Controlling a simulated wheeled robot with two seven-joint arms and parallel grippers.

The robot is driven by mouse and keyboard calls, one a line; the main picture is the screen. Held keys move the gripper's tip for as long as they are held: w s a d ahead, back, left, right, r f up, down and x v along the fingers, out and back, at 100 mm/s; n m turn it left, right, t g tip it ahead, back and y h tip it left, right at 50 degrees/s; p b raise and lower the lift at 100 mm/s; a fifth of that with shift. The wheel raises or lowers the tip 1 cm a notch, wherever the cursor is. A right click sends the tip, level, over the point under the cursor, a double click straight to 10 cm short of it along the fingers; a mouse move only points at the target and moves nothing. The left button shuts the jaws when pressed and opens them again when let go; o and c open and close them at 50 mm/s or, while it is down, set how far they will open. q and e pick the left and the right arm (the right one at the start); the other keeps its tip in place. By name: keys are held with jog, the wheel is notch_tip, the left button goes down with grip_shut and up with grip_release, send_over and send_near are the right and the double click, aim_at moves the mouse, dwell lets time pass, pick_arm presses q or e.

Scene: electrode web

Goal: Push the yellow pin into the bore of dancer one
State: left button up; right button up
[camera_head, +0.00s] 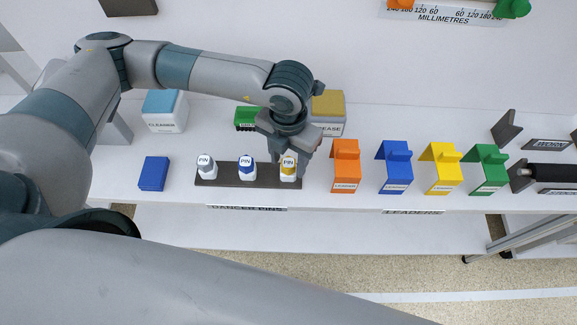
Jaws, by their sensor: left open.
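The yellow pin (289,171), a white piece with a yellow band and a PIN label, stands upright at the right end of a dark rack (222,180). My left gripper (288,150) points down over the yellow pin, open, with its fingers at the pin's top. I cannot tell whether they touch it. A grey pin (207,168) and a blue pin (246,168) stand to its left in the same rack. I cannot make out dancer one or its bore. My right gripper is not in view.
A blue block (153,174) lies left of the rack. Orange (346,173), blue (396,175), yellow (441,176) and green (488,177) leader pieces stand to the right. A cleaner box (164,118) and a grease box (329,108) stand behind. A dark roller (552,172) is at far right.

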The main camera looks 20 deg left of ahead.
pick_arm(q)
jog(key=c, duration=1.1)
jog(key=shift+r, duration=0.6)
jog(key=shift+r, duration=0.15)
jog(key=shift+r+p, duration=0.65)
jog(key=shift+r, duration=1.1)
jog(key=shift+s, duration=0.1)
